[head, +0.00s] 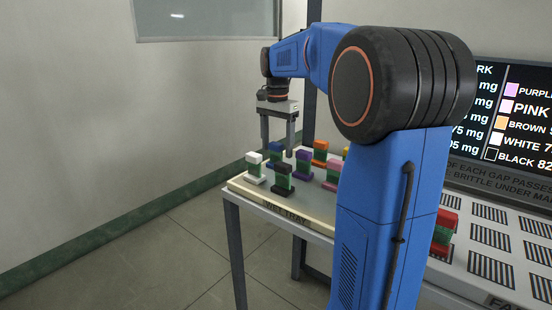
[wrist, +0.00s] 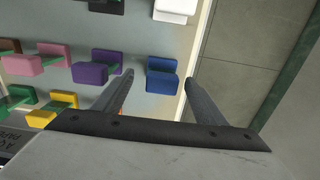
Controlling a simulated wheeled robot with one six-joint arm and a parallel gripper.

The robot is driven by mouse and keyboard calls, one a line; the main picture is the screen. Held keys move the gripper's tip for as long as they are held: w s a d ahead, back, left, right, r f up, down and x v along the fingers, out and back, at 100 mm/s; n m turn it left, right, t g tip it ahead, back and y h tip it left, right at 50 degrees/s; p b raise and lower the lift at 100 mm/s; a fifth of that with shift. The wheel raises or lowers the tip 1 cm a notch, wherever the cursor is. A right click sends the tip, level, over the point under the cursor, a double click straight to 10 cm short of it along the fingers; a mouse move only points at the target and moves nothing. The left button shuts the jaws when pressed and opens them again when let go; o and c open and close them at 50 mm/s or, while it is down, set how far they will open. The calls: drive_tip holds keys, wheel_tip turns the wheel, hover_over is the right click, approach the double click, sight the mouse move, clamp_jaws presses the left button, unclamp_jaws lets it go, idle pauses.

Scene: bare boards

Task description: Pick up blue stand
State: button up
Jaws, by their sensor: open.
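The blue stand (head: 275,147) is a small block-shaped piece with a blue top, standing on the pale board among several coloured stands. In the wrist view the blue stand (wrist: 162,84) shows between my two finger tips, nearer the right edge of the board. My gripper (head: 278,146) is open and points down over it, one finger on each side in the picture. In the wrist view my gripper (wrist: 160,79) is empty. I cannot tell how far the tips are above the stand.
A white stand (head: 254,163), a black stand (head: 283,178), a purple stand (head: 303,164) and an orange stand (head: 320,151) stand close around. A purple stand (wrist: 90,74) is left of the fingers. Floor lies past the board's edge.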

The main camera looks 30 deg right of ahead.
sight(276, 157)
drive_tip(key=shift+w+a+f, duration=0.1)
drive_tip(key=shift+a+f, duration=0.05)
drive_tip(key=shift+f, duration=2.2)
drive_tip(key=c, duration=1.2)
drive_tip(key=shift+o, duration=0.2)
